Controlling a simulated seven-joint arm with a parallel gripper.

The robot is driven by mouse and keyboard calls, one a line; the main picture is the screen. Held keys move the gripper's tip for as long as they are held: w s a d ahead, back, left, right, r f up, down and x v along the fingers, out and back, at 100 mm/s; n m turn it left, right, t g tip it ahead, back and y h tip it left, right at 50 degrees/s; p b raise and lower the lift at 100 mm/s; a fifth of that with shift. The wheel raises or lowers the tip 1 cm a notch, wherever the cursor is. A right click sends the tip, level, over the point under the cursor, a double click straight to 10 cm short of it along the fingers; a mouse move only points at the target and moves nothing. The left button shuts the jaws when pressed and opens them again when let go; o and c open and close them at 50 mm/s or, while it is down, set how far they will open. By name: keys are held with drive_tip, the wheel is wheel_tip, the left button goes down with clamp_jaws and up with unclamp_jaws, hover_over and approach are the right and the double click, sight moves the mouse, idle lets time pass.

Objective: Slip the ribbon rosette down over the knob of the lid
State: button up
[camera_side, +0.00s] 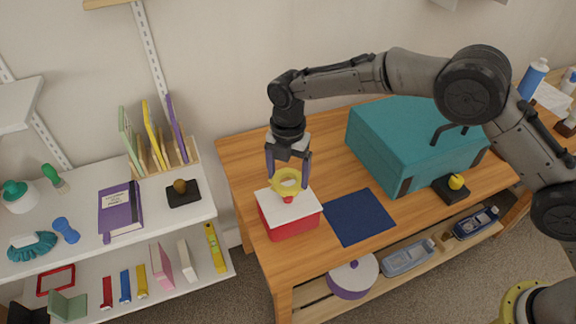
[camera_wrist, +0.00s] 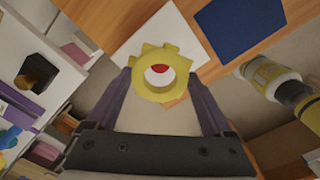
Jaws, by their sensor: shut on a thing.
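The yellow ribbon rosette (camera_side: 277,184) is a ring with a scalloped edge and an open middle. My gripper (camera_side: 288,176) points down and is shut on it, one finger on each side; the wrist view shows the rosette (camera_wrist: 145,82) between the fingertips. The white lid (camera_side: 308,205) sits on a red box (camera_side: 292,227) at the table's front left. The lid's red knob (camera_side: 288,199) shows just under the rosette. In the wrist view the knob (camera_wrist: 160,70) shows through the hole, towards its upper edge. I cannot tell whether the rosette touches the knob.
A dark blue mat (camera_side: 358,216) lies right of the box on the wooden table (camera_side: 240,158). A large teal case (camera_side: 405,140) stands behind the mat. A black stand with a yellow knob (camera_side: 456,182) is further right. A white shelf (camera_side: 205,200) with books is at left.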

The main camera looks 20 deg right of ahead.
sight(288, 190)
drive_tip(key=shift+f, duration=0.9)
drive_tip(key=shift+f, duration=2.05)
idle(1.0)
drive_tip(key=o, duration=1.1)
wheel_tip(288, 190, up, 14)
drive_tip(key=shift+f, duration=0.1)
